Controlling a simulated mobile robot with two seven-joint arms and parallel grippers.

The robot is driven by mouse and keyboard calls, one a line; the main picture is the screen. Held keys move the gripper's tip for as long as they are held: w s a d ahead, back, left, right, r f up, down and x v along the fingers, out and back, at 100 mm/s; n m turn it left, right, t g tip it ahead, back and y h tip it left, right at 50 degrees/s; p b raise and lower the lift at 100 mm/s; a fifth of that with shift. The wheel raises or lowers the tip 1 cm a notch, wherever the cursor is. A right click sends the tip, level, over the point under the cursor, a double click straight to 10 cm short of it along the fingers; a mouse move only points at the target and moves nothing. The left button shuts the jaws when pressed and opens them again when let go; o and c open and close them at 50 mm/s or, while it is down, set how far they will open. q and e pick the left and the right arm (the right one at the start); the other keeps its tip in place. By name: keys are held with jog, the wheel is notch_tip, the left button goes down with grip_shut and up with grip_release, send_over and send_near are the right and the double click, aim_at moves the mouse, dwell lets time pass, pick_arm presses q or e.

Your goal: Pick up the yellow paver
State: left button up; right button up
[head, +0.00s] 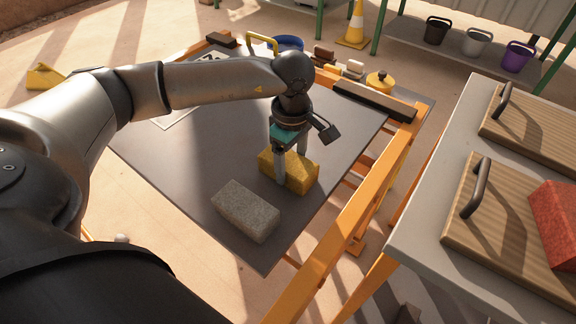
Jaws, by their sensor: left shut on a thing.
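The gripper is shut on the yellow paver. The paver is at or very close to the plate; I cannot tell whether there is a gap under it. My right gripper does not show.
A grey paver (246,210) lies just in front of the yellow one. The orange frame (350,235) edges the plate. To the right a grey table (420,215) holds wooden boards with handles and a red block (556,222). Buckets and a cone (356,25) stand behind.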

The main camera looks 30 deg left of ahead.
pick_arm(q)
grip_shut()
jog(key=shift+w+r, duration=0.1)
jog(key=shift+r, duration=0.1)
dwell(0.5)
